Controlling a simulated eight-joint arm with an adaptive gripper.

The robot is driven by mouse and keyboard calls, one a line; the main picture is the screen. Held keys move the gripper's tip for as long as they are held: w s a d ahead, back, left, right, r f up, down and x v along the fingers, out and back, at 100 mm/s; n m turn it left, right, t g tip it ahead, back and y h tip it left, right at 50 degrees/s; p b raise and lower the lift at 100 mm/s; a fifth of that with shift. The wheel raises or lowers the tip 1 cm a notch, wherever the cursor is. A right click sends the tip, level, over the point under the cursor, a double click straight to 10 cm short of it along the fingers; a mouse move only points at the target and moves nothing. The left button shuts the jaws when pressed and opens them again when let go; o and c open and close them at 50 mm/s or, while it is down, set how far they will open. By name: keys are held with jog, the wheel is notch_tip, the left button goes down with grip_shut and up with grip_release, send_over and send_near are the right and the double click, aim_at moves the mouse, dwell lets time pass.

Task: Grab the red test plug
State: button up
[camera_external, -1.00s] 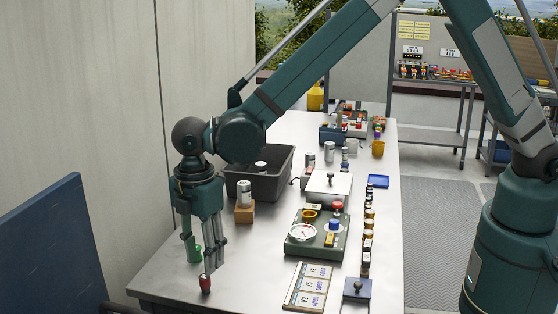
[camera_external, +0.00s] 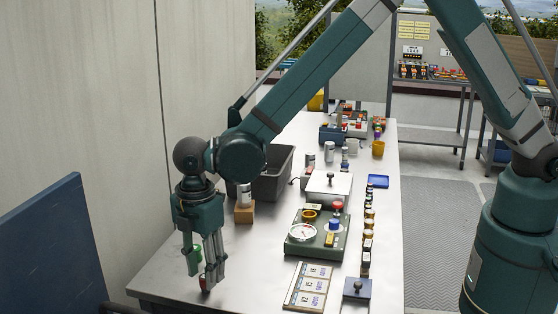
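The red test plug (camera_external: 205,284) stands on the near left part of the metal table (camera_external: 250,290). Only a small part of it shows, because my gripper's fingers cover the rest. My gripper (camera_external: 205,273) points straight down, with its fingertips low at the plug's height. The fingers are spread, with a gap between the left finger and the right ones. I cannot tell whether any finger touches the plug.
A green object (camera_external: 197,253) stands just behind the fingers. A wooden block (camera_external: 244,213) bearing a grey canister, a dark bin (camera_external: 284,178) and a green gauge panel (camera_external: 318,237) stand further back. A label board (camera_external: 309,286) lies to the right.

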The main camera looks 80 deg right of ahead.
jog(key=shift+f, duration=1.6)
jog(key=c, duration=1)
